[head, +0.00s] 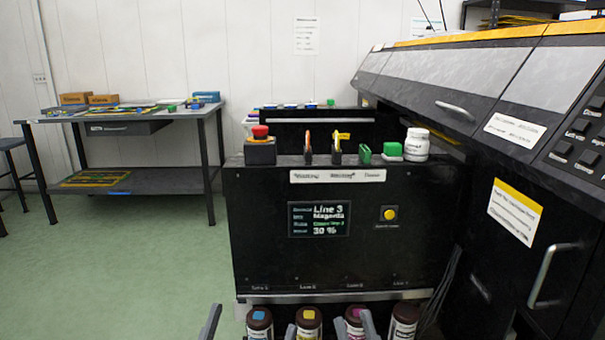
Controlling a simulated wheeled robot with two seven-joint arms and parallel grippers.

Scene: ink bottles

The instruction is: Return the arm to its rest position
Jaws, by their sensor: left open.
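Bottles with dark caps stand in a row below the black machine front, with blue (259,322), yellow (308,322) and magenta (354,320) marks, and a plain dark cap (404,318) at the right. Grey tips of my right gripper (355,326) show close to the magenta bottle.
The black machine (260,255) fills the middle, with a display reading Line 3 Magenta, 30 %. On its top are a red button (260,132), tools, a green block (393,149) and a white jar (417,144). A large printer (440,80) stands right.

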